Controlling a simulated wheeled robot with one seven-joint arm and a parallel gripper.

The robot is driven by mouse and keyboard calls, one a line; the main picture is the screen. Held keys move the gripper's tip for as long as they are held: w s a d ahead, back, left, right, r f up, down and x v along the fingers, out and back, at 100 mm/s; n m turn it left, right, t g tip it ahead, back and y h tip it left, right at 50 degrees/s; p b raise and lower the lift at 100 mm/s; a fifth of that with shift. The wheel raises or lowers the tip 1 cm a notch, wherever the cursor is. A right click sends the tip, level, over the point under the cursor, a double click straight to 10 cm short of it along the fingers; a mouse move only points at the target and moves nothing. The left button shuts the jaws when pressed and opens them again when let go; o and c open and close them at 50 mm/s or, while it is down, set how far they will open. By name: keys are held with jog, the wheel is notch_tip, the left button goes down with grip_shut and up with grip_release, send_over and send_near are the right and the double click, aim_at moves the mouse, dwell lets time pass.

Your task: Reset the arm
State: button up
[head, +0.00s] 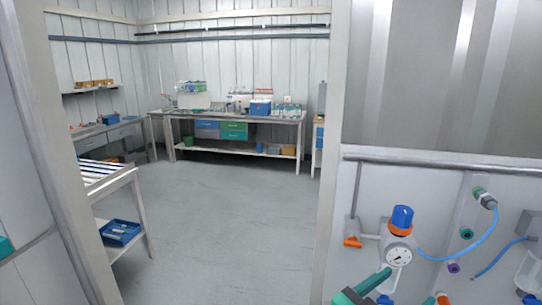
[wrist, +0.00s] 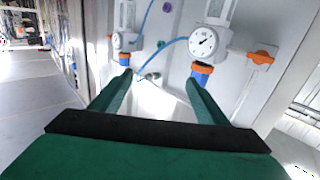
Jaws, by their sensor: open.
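My gripper (wrist: 157,84) is open, with its two green fingers apart and nothing held between them in the wrist view. In the head view, part of it shows at the bottom edge, just below a round pressure gauge (head: 398,256) with a blue cap (head: 402,217). The gauge also shows beyond the fingers in the wrist view (wrist: 203,41), where the panel appears upside down. The rest of my arm is out of view.
The light panel (head: 325,235) holds an orange-handled valve (head: 352,242), fittings and a blue hose (head: 455,255) close by. Left of it, an opening leads to clear grey floor (head: 230,215), a bench (head: 240,115) and a cart holding a blue tray (head: 120,232).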

jog(key=s+a+f+n+t+y, duration=0.3)
jog(key=a+f+n+y, duration=0.4)
jog(key=f, duration=0.5)
jog(key=s+a+f+n+t+y, duration=0.2)
jog(key=s+a+f+n+t, duration=0.15)
jog(key=a+f, duration=0.7)
jog(key=s+a+f+n+y, duration=0.1)
jog(key=s+a+f+y, duration=0.1)
jog(key=s+a+f, duration=0.3)
jog(key=s+a+f+n+y, duration=0.1)
jog(key=s+f+y, duration=0.2)
jog(key=s, duration=0.4)
jog(key=s+a+r+m+y, duration=0.1)
jog(key=s+a, duration=0.2)
jog(key=s, duration=1)
jog(key=shift+a+g, duration=0.3)
jog(key=shift+g, duration=0.15)
